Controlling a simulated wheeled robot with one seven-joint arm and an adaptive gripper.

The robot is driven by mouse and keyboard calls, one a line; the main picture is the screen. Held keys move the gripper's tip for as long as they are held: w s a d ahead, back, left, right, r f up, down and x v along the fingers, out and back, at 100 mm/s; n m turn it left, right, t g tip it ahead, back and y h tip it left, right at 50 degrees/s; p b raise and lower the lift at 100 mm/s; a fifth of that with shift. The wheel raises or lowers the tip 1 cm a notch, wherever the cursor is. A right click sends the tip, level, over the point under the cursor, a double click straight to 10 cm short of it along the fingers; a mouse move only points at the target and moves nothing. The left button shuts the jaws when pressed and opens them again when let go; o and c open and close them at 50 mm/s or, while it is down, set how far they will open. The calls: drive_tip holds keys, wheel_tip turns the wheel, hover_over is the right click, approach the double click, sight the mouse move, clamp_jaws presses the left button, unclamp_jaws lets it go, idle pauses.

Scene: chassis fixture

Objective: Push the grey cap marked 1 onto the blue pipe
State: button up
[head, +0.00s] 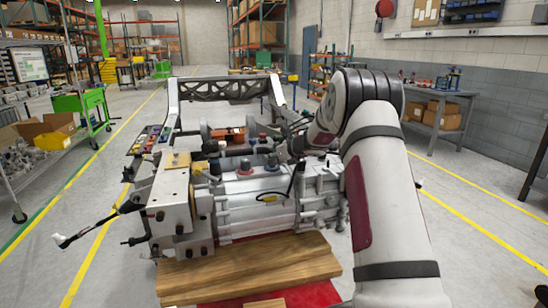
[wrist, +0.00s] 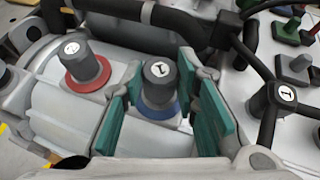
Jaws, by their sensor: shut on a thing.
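A dark grey cap marked 1 (wrist: 159,70) stands between the teal pads of my gripper (wrist: 161,92) in the wrist view. My gripper is shut on this cap. The blue pipe (wrist: 160,109) shows as a blue ring directly below the cap. The cap looks upright and in line with it, but I cannot tell how far down it sits. In the head view the blue piece (head: 272,169) is small, on top of the grey housing, and my gripper's fingers are hard to make out.
Another dark piece marked 1 (wrist: 285,97) stands at the right, beside black hoses. A thick black hose (wrist: 150,15) crosses behind the held cap. Wooden boards (head: 250,270) lie before the chassis.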

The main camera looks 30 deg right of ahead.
drive_tip(key=shift+f, duration=0.45)
drive_tip(key=o, duration=0.9)
drive_tip(key=shift+r, duration=0.1)
wheel_tip(320, 180, up, 6)
drive_tip(key=p, duration=0.5)
drive_tip(key=shift+a, duration=0.1)
